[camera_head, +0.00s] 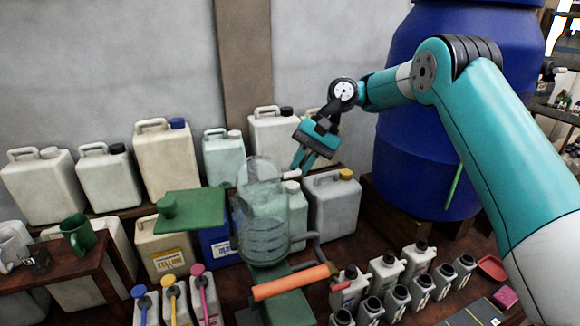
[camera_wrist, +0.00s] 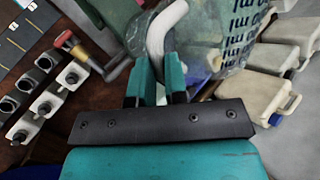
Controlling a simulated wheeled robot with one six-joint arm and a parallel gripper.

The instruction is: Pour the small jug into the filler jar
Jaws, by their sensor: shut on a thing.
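The small jug (camera_head: 258,170) is translucent and looks tilted over the mouth of the filler jar (camera_head: 262,238). The filler jar is a clear, upright vessel with dark level marks. My gripper (camera_head: 299,165) is at the upper right of the jar, with its fingers pointing down-left. In the wrist view, its fingers (camera_wrist: 160,82) are shut on the small jug's pale curved handle (camera_wrist: 166,22). The jug's clear body (camera_wrist: 196,48) shows just beyond, in front of the marked filler jar (camera_wrist: 242,30). I cannot tell whether liquid is flowing.
A green lid-like plate (camera_head: 195,210) is left of the jar. An orange-handled crank (camera_head: 290,282) sits in front. Several pale canisters (camera_head: 165,160) line the wall. Small bottles (camera_head: 385,270) stand at front right. A blue barrel (camera_head: 420,150) is behind my arm.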

